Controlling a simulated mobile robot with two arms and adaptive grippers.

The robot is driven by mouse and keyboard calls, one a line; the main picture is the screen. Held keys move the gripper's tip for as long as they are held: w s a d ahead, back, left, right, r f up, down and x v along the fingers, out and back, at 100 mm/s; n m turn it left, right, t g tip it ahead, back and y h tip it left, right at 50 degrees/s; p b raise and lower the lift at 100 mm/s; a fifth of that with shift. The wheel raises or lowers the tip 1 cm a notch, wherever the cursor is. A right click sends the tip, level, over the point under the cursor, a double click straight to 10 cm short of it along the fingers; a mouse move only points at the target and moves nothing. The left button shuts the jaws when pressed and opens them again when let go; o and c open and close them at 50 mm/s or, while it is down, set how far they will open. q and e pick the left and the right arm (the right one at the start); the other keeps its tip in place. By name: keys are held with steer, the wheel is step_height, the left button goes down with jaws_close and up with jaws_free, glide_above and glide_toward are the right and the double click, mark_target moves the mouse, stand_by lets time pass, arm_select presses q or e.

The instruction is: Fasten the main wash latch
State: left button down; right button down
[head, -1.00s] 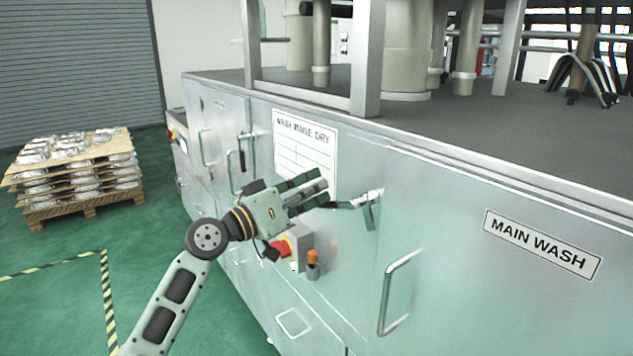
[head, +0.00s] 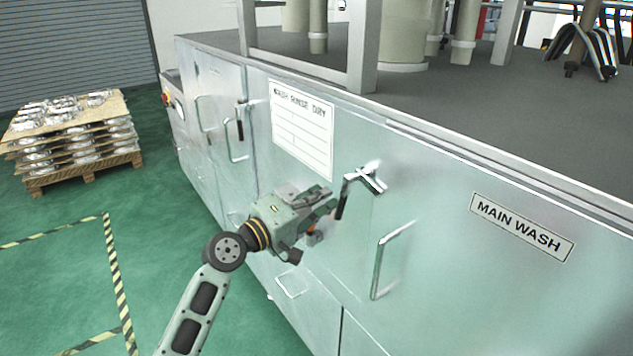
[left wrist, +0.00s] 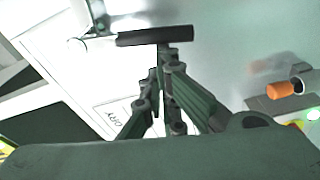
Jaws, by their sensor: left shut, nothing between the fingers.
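The main wash latch (head: 364,178) is a bright metal lever with a black grip (head: 341,202), beside the main wash door (head: 440,240). Its grip hangs downward. My left gripper (head: 331,203) is shut and empty, with its fingertips just left of the grip. In the left wrist view the black grip (left wrist: 155,36) lies across just beyond the closed fingertips (left wrist: 166,55). I cannot tell whether they touch. The "MAIN WASH" label (head: 521,227) is to the right. My right gripper is not in view.
A pull handle (head: 390,260) stands out from the door, below and right of the latch. An orange-topped control (left wrist: 287,90) is near the gripper. Another latch (head: 240,122) hangs farther left. A loaded pallet (head: 75,140) stands on the floor at left.

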arm_select(q)
steer(key=shift+s+d+f, duration=0.55)
steer(key=shift+s+f, duration=0.1)
steer(key=shift+s, duration=0.05)
stand_by(0.5)
